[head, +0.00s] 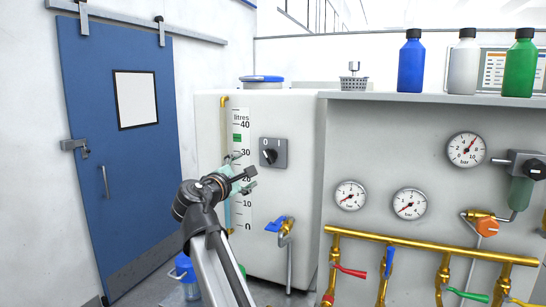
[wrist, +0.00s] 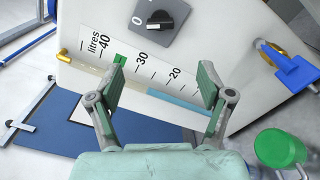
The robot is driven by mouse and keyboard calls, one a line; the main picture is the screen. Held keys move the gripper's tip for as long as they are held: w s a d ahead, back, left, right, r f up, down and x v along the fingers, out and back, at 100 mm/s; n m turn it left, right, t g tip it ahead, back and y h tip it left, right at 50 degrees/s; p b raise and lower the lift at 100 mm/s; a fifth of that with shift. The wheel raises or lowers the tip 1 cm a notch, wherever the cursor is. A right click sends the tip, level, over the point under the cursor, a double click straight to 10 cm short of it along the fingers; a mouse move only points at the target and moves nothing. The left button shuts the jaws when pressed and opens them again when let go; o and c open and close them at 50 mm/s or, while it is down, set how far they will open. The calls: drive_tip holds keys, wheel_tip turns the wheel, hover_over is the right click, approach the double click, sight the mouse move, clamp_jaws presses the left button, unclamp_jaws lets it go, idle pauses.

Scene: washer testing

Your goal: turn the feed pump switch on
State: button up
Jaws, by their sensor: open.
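The feed pump switch (head: 269,156) is a black rotary knob on a grey plate marked 0 and I, on the white tank's front, right of the litre scale. The knob seems to point toward the 0, though it is small. In the wrist view the switch (wrist: 160,20) sits at the top, beyond my fingertips. My gripper (head: 242,172) is in front of the scale, to the left of and a little below the switch. In the wrist view my gripper (wrist: 162,76) has its green-padded fingers wide apart with nothing between them.
A blue-handled tap (head: 280,225) sticks out below the switch. The litre scale (head: 242,165) and its sight tube run down the tank's left side. Gauges and brass pipework (head: 430,247) fill the panel at right. Bottles (head: 411,65) stand on top.

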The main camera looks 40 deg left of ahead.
sight(266, 158)
drive_tip(key=p+x, duration=0.4)
drive_tip(key=x, duration=1.1)
drive_tip(key=shift+a, duration=0.15)
drive_tip(key=shift+p+x, duration=0.45)
drive_tip(key=shift+x, duration=0.35)
drive_tip(key=shift+f, duration=0.15)
drive_tip(key=c, duration=1.2)
